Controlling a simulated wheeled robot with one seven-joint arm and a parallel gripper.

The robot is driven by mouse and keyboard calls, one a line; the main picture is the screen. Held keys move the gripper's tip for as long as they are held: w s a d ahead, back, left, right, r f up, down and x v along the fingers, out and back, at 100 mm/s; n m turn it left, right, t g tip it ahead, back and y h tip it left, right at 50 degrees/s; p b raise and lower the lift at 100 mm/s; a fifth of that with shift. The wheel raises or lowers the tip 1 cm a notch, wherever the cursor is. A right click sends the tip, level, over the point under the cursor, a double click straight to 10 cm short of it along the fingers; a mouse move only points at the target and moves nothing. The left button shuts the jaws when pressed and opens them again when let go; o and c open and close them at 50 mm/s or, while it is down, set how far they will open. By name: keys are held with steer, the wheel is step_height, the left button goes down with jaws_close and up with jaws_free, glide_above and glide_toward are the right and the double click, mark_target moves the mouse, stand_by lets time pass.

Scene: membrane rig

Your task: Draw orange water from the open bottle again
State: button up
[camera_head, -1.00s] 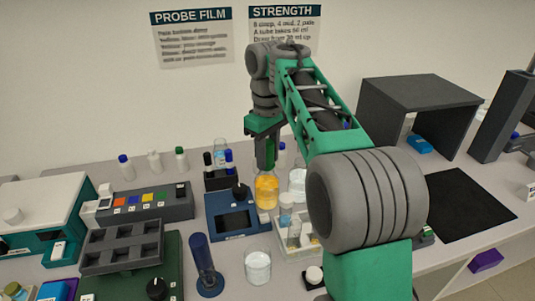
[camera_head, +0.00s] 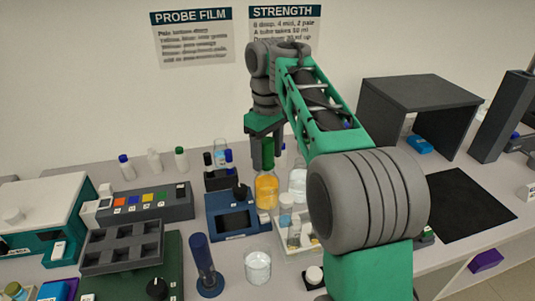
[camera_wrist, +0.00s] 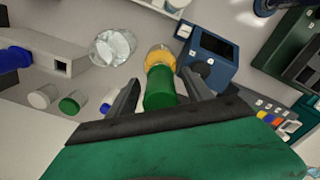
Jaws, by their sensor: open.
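The bottle of orange water (camera_head: 266,192) stands upright on the bench, right of a blue device; it also shows in the wrist view (camera_wrist: 160,57). A green cylinder (camera_head: 267,152) rises over its mouth. In the wrist view the green cylinder (camera_wrist: 159,90) sits between my fingers; I cannot tell whether it is a cap or a squeeze bulb, and the bottle mouth is hidden. My gripper (camera_wrist: 160,77) is open, pointing down, with one finger on each side of the green cylinder and visible gaps. In the head view my gripper (camera_head: 262,158) is above the bottle.
The blue device (camera_head: 233,216) stands close left of the bottle. A clear beaker (camera_head: 298,180) is close right, and a white tray (camera_head: 292,252) of small bottles is in front. A dark rack (camera_head: 218,180) stands behind left. Another beaker (camera_head: 257,266) is nearer the front.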

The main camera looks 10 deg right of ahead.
mark_target(267, 140)
steer(key=shift+r, duration=0.1)
step_height(267, 140, up, 8)
steer(key=p, duration=0.7)
steer(key=shift+p, duration=0.4)
steer(key=shift+f, duration=0.2)
